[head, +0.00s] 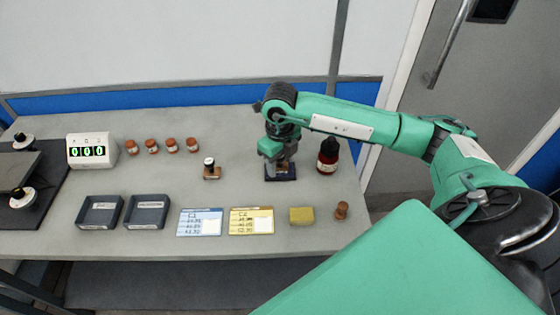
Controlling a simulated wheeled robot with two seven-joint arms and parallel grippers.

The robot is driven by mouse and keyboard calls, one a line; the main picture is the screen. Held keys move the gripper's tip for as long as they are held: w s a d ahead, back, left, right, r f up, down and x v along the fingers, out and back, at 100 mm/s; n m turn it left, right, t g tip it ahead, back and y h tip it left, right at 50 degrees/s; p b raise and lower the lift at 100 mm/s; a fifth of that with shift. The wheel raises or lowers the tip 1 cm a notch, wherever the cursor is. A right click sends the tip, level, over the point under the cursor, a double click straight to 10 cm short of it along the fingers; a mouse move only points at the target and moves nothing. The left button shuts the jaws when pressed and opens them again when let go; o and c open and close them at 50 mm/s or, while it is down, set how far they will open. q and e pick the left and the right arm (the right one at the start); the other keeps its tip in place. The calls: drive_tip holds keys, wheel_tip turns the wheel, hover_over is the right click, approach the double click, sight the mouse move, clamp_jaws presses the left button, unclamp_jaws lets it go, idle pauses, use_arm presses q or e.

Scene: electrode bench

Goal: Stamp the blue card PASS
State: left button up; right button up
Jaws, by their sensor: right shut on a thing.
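The blue card (193,215) lies flat near the front of the bench, with a white blank box at its lower right. My right gripper (279,163) points down over a dark blue ink pad (291,177). It is shut on a stamp (284,169), which is mostly hidden by the fingers. The stamp is at the pad; I cannot tell whether it touches. My left gripper is not in view.
A yellow card (242,217), a yellow sponge (301,216) and a small brown object (342,210) lie right of the blue card. Two dark trays (147,221) sit left. A dark red bottle (328,156) stands close beside my right gripper. Several jars and a counter (92,151) stand behind.

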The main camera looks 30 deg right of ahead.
drive_tip(key=shift+s, duration=0.1)
idle(0.3)
drive_tip(key=shift+r+p, duration=1.85)
drive_tip(key=shift+r, duration=1.65)
